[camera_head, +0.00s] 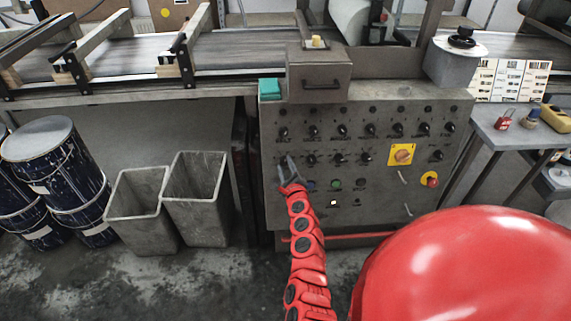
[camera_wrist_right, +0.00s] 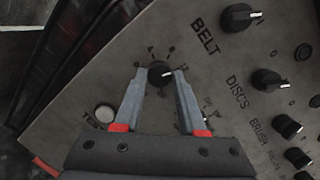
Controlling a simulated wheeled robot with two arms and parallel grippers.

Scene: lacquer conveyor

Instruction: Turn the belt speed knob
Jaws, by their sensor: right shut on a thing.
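The grey control panel (camera_head: 385,190) carries rows of black knobs. My right gripper (camera_head: 288,163) is at its left side, at the left end of the second knob row. In the wrist view, the fingertips of my right gripper (camera_wrist_right: 159,73) are on both sides of a small black knob (camera_wrist_right: 160,75) with a white pointer and are shut on it. Printed numbers ring this knob, and the word BELT stands close by. In the head view the gripper covers most of this knob. My left gripper is in neither view.
Other black knobs (camera_wrist_right: 268,80) sit close by, with DISCS and BRUSH labels. A yellow switch plate (camera_head: 402,154) and a red stop button (camera_head: 430,180) are further right. Grey bins (camera_head: 195,200) and blue drums (camera_head: 50,165) stand left. The conveyor (camera_head: 225,52) runs above.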

